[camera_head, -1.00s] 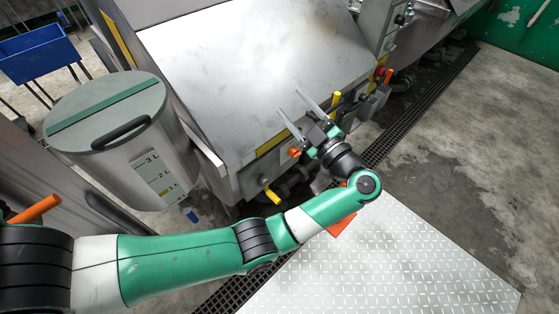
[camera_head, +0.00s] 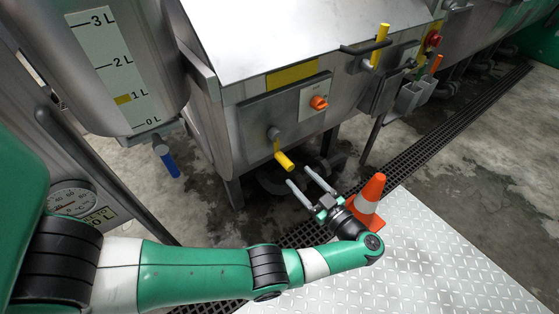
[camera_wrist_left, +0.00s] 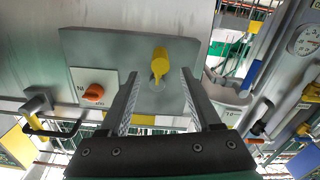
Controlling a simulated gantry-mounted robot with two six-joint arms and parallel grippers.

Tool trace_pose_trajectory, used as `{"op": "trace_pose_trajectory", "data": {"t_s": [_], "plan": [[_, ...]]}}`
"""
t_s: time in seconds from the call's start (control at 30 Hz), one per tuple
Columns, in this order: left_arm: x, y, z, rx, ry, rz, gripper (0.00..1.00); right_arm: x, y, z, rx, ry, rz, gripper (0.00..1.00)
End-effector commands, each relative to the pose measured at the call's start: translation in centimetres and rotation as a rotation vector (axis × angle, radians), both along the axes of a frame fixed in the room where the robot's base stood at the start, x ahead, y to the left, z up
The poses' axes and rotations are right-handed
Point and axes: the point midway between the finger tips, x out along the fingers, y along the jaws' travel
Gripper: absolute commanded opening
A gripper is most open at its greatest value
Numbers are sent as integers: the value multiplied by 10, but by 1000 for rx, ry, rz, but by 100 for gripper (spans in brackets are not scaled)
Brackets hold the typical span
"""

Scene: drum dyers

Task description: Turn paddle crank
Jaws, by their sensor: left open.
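The paddle crank is a grey arm on a hub on the machine's front plate, with a yellow handle (camera_head: 284,161) hanging low at its end. In the left wrist view the yellow handle (camera_wrist_left: 160,63) shows between my two fingers, toward their tips. My left gripper (camera_head: 299,175) is open and empty, just in front of and slightly below the handle in the head view. No contact shows. My right gripper is out of view.
An orange rotary knob (camera_head: 318,103) sits right of the crank. Another yellow handle (camera_head: 381,45) is farther right. An orange cone (camera_head: 369,195) stands beside my left wrist. A graduated drum (camera_head: 105,65) hangs at left. A floor grate (camera_head: 420,142) runs past the machine.

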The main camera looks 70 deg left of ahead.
Motion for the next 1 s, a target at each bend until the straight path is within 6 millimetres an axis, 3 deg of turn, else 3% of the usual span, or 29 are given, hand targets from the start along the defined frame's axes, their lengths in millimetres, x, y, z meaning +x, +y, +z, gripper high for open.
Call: {"op": "trace_pose_trajectory", "data": {"t_s": [0.17, 0.5, 0.67, 0.9, 1.0], "plan": [[-10, 27, 1, 0, 0, 5, 64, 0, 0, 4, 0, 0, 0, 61], [-29, 95, -2, 0, -2, 3, 64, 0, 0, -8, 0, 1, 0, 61], [-32, 107, -1, 0, 0, 1, 64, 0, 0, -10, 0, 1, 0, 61], [-32, 108, 0, 0, 1, -1, 64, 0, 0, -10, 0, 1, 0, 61], [-32, 108, 0, 0, 1, -1, 48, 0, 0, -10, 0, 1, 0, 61]]}}
